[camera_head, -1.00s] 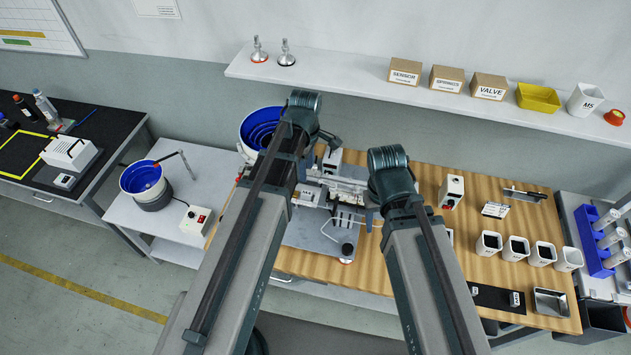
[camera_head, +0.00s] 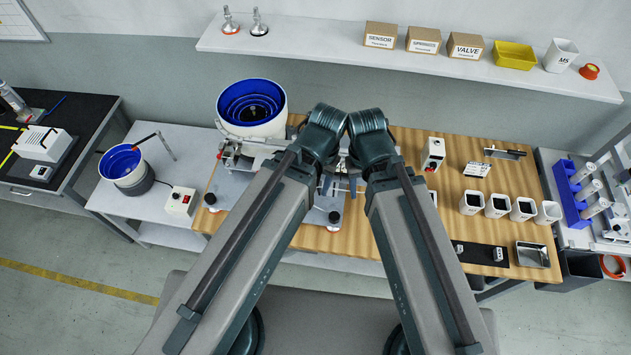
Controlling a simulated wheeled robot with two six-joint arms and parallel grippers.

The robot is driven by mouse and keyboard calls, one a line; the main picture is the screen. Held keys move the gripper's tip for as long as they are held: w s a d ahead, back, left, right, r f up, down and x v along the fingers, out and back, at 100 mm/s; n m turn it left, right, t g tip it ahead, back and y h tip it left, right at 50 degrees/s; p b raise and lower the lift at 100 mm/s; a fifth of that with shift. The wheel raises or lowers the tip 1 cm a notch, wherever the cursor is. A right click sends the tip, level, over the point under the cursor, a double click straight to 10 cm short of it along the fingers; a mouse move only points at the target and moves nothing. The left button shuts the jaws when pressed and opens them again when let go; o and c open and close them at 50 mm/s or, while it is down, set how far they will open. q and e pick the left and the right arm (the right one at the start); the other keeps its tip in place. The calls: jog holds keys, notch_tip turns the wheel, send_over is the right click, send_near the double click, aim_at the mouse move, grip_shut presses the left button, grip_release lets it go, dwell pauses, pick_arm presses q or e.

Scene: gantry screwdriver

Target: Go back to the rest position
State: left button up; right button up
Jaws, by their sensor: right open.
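My two arms reach forward over the wooden workbench (camera_head: 400,236), and their raised elbow joints nearly meet in the middle. My right gripper (camera_head: 346,184) shows only in a small part between the arms, over the machine on the bench; it is open, with nothing seen in it. My left gripper is hidden behind my left arm. The gantry machine (camera_head: 236,188) on the bench is largely covered by my arms.
A white feeder with a blue bowl (camera_head: 252,108) stands left of my elbows. A smaller blue bowl feeder (camera_head: 122,165) is on the left table. White cups (camera_head: 497,206), a metal tray (camera_head: 532,255) and a blue rack (camera_head: 575,190) are at the right. A shelf (camera_head: 330,50) runs behind.

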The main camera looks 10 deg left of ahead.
notch_tip(320, 180, down, 17)
jog(key=b, duration=1.6)
jog(key=shift+b, duration=0.4)
jog(key=shift+r, duration=0.1)
